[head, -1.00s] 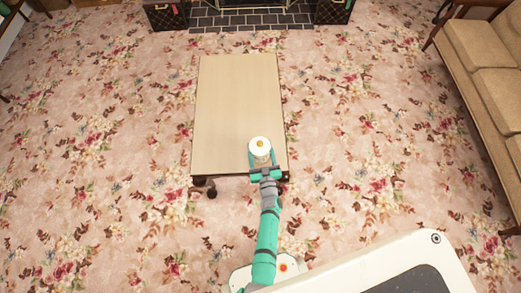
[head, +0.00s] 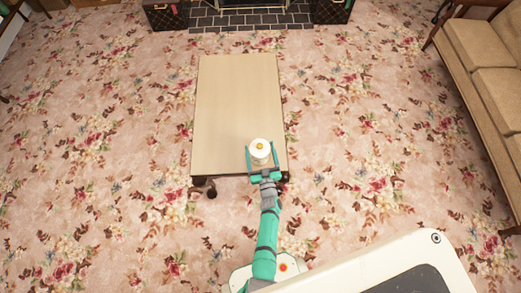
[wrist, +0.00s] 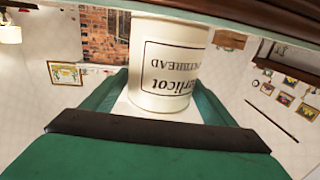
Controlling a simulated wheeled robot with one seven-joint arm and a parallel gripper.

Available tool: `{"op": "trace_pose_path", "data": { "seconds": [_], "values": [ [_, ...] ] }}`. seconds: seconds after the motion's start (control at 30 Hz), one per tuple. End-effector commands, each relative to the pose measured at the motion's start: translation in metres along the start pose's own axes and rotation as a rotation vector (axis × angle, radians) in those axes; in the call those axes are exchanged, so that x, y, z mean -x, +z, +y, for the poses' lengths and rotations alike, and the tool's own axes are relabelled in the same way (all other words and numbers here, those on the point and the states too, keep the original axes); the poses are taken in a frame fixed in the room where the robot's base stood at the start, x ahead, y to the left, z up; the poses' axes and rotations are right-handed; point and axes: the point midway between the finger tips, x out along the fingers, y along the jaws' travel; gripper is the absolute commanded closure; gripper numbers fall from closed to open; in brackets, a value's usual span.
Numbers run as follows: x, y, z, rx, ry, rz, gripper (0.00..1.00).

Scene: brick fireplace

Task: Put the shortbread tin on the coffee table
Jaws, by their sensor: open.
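The shortbread tin (head: 260,148) is a cream-white cylinder with a small golden spot on its top. It stands at the near right end of the coffee table (head: 232,105), which has a pale top. My gripper (head: 262,160) is open at the table's near edge, with its green fingers on either side of the tin.
A tan sofa (head: 485,60) stands at the right. A dark brick hearth (head: 250,20) with dark boxes beside it lies beyond the table. The rest of the tabletop is bare, and open floral carpet surrounds the table.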

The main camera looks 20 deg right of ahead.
Motion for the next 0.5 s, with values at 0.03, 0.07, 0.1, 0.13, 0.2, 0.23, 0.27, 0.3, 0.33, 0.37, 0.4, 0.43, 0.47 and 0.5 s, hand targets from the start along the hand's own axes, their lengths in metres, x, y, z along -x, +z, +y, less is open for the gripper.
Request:
{"op": "trace_pose_path", "data": {
  "seconds": [0.03,0.07,0.1,0.13,0.2,0.23,0.27,0.3,0.33,0.37,0.4,0.43,0.47,0.5],
  "values": [
    [0.0,-0.002,0.0,0.0,0.0,0.0,0.21],
    [0.003,-0.001,-0.001,0.0,-0.001,0.0,0.21],
    [0.007,-0.001,-0.001,-0.001,-0.001,-0.001,0.21],
    [0.01,-0.001,-0.001,-0.001,-0.001,-0.001,0.21],
    [0.022,0.0,-0.001,-0.001,0.001,-0.002,0.21],
    [0.027,-0.001,-0.001,0.0,0.001,-0.002,0.21],
    [0.033,0.0,-0.001,0.0,0.0,-0.003,0.21],
    [0.042,0.0,-0.001,-0.001,0.0,-0.002,0.21],
    [0.048,0.0,0.0,-0.001,0.002,-0.002,0.21],
    [0.055,0.0,0.0,-0.001,0.001,-0.003,0.21],
    [0.062,0.0,0.0,-0.001,0.002,-0.002,0.21],
    [0.069,0.0,0.001,-0.001,0.003,-0.003,0.21],
    [0.074,0.0,0.001,-0.001,0.002,-0.002,0.21],
    [0.082,-0.001,0.001,-0.001,0.003,-0.002,0.21]
  ]
}}
